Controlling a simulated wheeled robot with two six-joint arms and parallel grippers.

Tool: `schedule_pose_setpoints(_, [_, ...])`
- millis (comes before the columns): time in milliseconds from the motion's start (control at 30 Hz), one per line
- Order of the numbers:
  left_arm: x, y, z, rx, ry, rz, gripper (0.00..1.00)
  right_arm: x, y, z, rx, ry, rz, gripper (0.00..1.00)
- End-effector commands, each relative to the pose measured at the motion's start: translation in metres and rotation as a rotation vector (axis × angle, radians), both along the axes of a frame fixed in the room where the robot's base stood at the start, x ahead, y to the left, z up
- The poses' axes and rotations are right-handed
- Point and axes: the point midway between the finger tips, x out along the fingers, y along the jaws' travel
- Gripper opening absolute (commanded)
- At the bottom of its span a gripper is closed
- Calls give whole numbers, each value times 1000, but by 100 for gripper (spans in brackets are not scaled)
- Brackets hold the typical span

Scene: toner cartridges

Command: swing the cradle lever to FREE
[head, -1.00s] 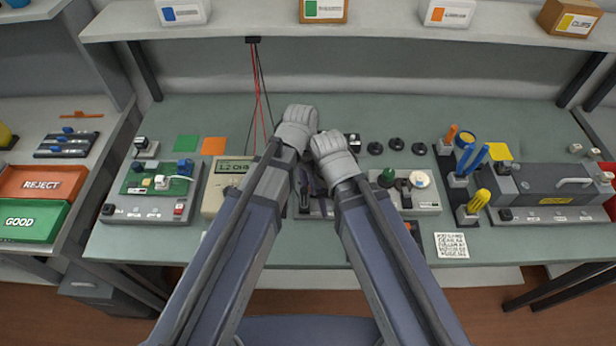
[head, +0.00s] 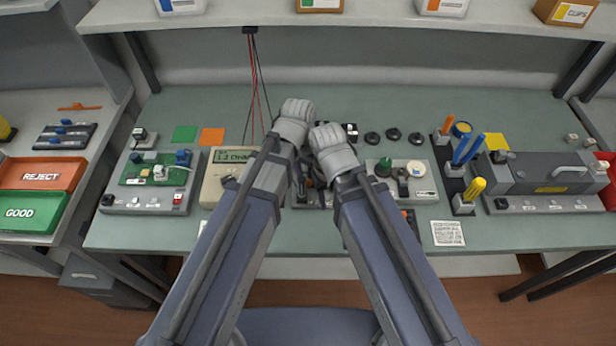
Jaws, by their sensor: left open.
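Both my arms reach over the middle of the bench, wrists close together. My left gripper (head: 304,184) hangs below its wrist in the narrow gap between the forearms. It is open, but its fingertips are mostly hidden. It is over a grey-based unit (head: 303,203), which is largely covered by my arms. I cannot make out the cradle lever, its FREE mark or any contact with it. My right gripper is hidden behind its wrist and forearm, so its jaws cannot be judged.
Left of my arms stand a beige meter (head: 216,178) and a green circuit board on a grey base (head: 140,205). Right are a knobbed panel (head: 424,190), upright coloured tools (head: 466,150) and a dark grey machine (head: 540,172). Black round parts (head: 393,134) lie behind. Bench front left is clear.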

Motion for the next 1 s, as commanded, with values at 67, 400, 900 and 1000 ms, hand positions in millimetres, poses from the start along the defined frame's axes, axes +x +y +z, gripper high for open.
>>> schedule_pose_setpoints(67, [0,0,0,0,0,0,56,0,0,0,0,0,0,50])
schedule_pose_setpoints(400, [1,1,21,0,0,0,56,0,0,21,0,0,0,50])
schedule_pose_setpoints(900, [5,7,78,0,0,0,56,0,0,78,0,0,1,50])
schedule_pose_setpoints(1000, [5,7,79,0,0,0,56,0,0,79,0,0,1,50])
